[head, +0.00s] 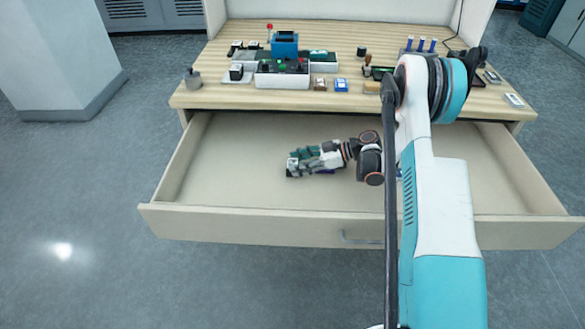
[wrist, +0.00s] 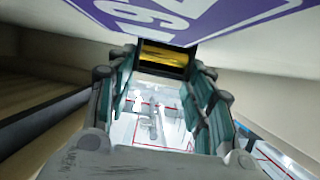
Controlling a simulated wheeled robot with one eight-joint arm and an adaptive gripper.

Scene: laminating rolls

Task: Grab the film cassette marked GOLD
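My gripper (head: 292,165) is low inside the open drawer and points left in the head view. In the wrist view its teal-padded fingers (wrist: 163,78) stand apart on both sides. A dark piece with a gold-yellow face (wrist: 165,57) shows between the fingertips; I cannot tell whether the pads touch it. A large purple panel with white characters (wrist: 190,18) fills the top of the wrist view, close to the camera. A small purple patch (head: 326,172) shows beneath my gripper in the head view. No word GOLD is readable, and my gripper hides part of this spot.
The open drawer (head: 235,190) has pale walls around my gripper; its floor is bare to the left. The wooden worktop (head: 215,90) above holds a blue device (head: 284,45), several small blocks and a metal weight (head: 193,78) at its left edge.

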